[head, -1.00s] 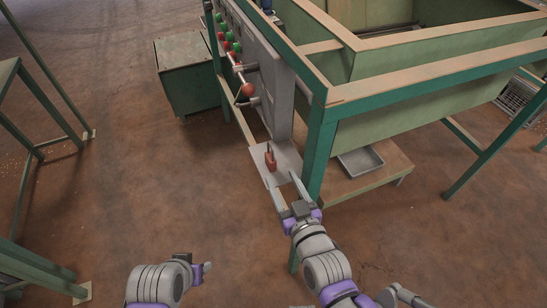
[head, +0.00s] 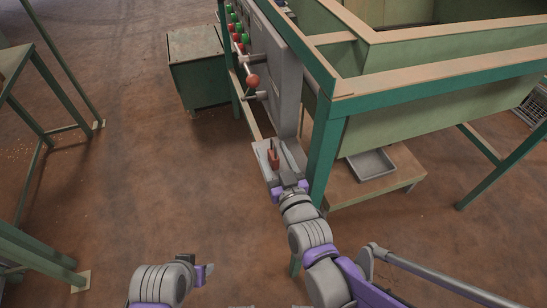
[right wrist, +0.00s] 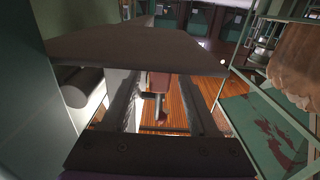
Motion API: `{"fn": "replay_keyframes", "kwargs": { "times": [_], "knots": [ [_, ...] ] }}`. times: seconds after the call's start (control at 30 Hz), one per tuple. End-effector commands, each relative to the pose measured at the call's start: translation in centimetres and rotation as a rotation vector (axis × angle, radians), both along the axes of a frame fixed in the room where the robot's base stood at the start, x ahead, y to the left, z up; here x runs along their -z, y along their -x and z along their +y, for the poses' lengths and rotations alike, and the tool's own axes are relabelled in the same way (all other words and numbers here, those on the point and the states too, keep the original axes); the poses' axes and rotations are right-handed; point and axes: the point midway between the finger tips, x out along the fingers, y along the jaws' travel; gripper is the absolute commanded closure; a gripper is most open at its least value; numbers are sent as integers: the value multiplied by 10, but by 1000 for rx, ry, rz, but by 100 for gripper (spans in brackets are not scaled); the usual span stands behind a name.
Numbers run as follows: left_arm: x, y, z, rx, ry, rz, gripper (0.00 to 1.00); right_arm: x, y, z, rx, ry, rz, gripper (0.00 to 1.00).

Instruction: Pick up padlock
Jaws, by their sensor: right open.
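The red padlock (head: 273,161) stands on a small grey shelf (head: 261,147) below the grey control panel. In the right wrist view, a red body that looks like the padlock (right wrist: 160,83) shows between my two fingers. My right gripper (head: 276,165) is open at the padlock, with its fingers reaching along the padlock's sides. I cannot tell whether a finger touches it. My left gripper (head: 205,268) is low in the head view, away from the padlock, and its fingers are not clear.
The control panel (head: 285,85) with red and green buttons and a red-knobbed lever (head: 253,80) rises behind the shelf. A green frame post (head: 322,150) stands close to the right. A metal tray (head: 371,164) lies on a lower board. The floor to the left is open.

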Motion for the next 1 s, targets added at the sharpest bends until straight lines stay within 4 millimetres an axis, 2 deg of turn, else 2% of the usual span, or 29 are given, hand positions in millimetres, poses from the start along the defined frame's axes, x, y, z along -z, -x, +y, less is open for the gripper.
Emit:
{"fn": "replay_keyframes", "kwargs": {
  "times": [0.1,0.2,0.43,0.77,1.0],
  "knots": [
    [9,-1,0,0,0,3,50,5,-20,5,0,2,0,40],
    [10,-1,0,0,0,3,50,3,-30,9,0,1,0,40],
    [9,-1,0,0,0,3,50,2,-32,9,0,1,0,40],
    [9,-1,0,0,0,3,50,2,-31,9,0,1,0,99],
    [9,-1,0,0,0,3,50,2,-31,9,0,1,0,100]
  ]
}}
